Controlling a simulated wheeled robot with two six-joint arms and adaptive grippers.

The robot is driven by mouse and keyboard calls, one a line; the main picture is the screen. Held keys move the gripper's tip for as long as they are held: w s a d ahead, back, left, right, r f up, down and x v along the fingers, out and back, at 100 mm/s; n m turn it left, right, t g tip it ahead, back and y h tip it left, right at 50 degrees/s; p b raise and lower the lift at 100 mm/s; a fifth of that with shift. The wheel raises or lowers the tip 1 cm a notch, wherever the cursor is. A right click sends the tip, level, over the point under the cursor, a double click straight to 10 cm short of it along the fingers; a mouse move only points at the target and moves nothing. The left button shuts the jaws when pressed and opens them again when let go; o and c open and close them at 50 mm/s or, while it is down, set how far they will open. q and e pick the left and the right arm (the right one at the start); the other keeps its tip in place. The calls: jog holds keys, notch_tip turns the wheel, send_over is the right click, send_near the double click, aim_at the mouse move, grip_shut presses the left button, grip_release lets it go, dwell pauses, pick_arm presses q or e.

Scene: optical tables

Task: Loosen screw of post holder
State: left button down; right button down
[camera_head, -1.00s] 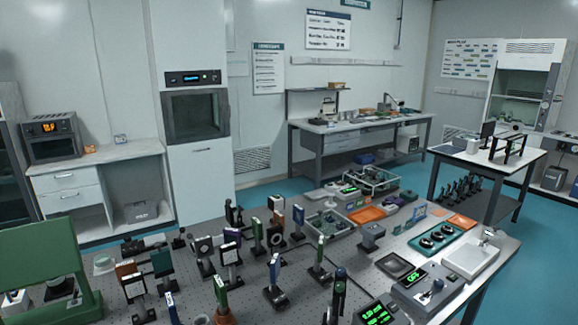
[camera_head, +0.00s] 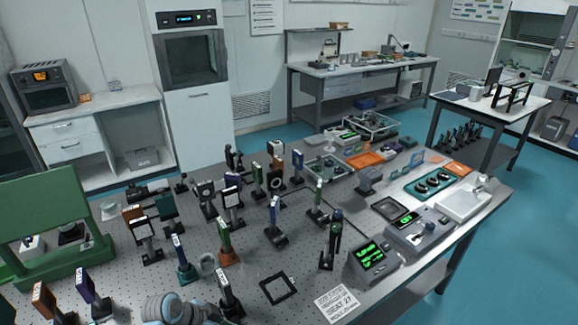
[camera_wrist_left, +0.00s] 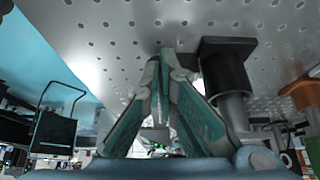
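Several posts in dark holders with optical mounts stand on the perforated grey table (camera_head: 335,268). Among them are a blue-topped one (camera_head: 274,222), a green one (camera_head: 225,238) and a white-faced one (camera_head: 226,292). I cannot tell which is the task's post holder, and its screw is too small to make out. My left arm's grey-blue wrist shows at the bottom edge in the head view. In the left wrist view, my left gripper (camera_wrist_left: 162,62) has its teal fingers converging, tips together. A dark post holder (camera_wrist_left: 227,75) stands just right of the fingers, apart from them. My right gripper is out of view.
A green frame (camera_head: 45,215) stands at the table's left. A black square frame (camera_head: 278,289) and a label card (camera_head: 337,303) lie near the front. Meters with green displays (camera_head: 372,262) and a white tray (camera_head: 464,203) are at the right. The mounts stand close together.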

pick_arm(q)
jog(key=shift+s+a+f, duration=0.1)
jog(key=shift+s+a, duration=0.05)
jog(key=shift+a, duration=0.15)
jog(key=shift+r, duration=0.2)
notch_tip(320, 180, up, 6)
jog(key=shift+f, duration=0.15)
